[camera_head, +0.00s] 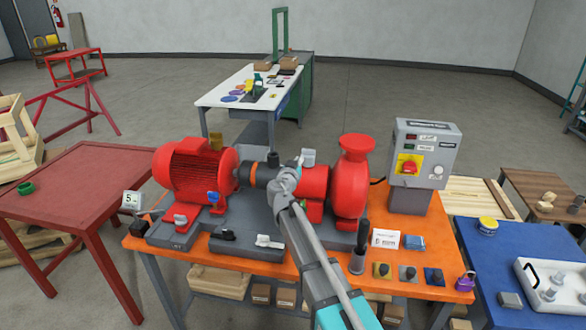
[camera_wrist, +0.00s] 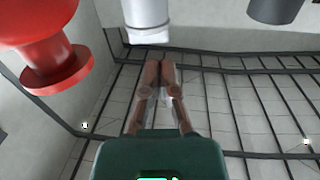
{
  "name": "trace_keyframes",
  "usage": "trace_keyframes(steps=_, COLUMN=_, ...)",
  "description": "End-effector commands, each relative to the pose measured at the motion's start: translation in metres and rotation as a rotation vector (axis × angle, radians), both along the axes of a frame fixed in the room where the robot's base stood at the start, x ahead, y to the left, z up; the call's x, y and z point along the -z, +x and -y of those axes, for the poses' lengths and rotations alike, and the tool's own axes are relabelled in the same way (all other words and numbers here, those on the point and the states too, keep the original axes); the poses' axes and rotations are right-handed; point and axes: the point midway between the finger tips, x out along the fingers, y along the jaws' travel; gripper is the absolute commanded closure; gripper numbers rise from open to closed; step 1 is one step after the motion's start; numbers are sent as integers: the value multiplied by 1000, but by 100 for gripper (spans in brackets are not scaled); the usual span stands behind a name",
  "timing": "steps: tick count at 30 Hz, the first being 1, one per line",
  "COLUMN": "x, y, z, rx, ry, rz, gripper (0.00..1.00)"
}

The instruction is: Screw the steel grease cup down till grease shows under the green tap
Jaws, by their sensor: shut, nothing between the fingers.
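The steel grease cup (camera_head: 308,157) is a pale grey cylinder on top of the red bearing housing (camera_head: 315,180), between the motor and the pump casing. In the wrist view the pale cup (camera_wrist: 147,22) is just beyond my fingertips, in the upper middle. My gripper (camera_wrist: 158,66) is shut and empty, its brown fingers together close to the cup; I cannot tell whether they touch it. In the head view my wrist is beside the cup, and my arm covers part of the housing.
A brass cup (camera_head: 216,141) tops the red motor (camera_head: 195,172), and a dark cup (camera_head: 273,158) stands left of the steel one. The red pump casing (camera_head: 352,180) is close on the right. A grey control box (camera_head: 422,155) stands farther right on the orange bench (camera_head: 285,270).

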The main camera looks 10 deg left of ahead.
Motion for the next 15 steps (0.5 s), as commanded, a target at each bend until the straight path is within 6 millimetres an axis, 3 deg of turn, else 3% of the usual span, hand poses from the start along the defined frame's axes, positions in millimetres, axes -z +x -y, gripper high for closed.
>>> trace_keyframes(steps=6, x=0, y=32, z=4, rx=2, ry=0, rz=0, gripper=100)
trace_keyframes(steps=15, x=0, y=49, z=8, rx=1, ry=0, rz=0, gripper=100)
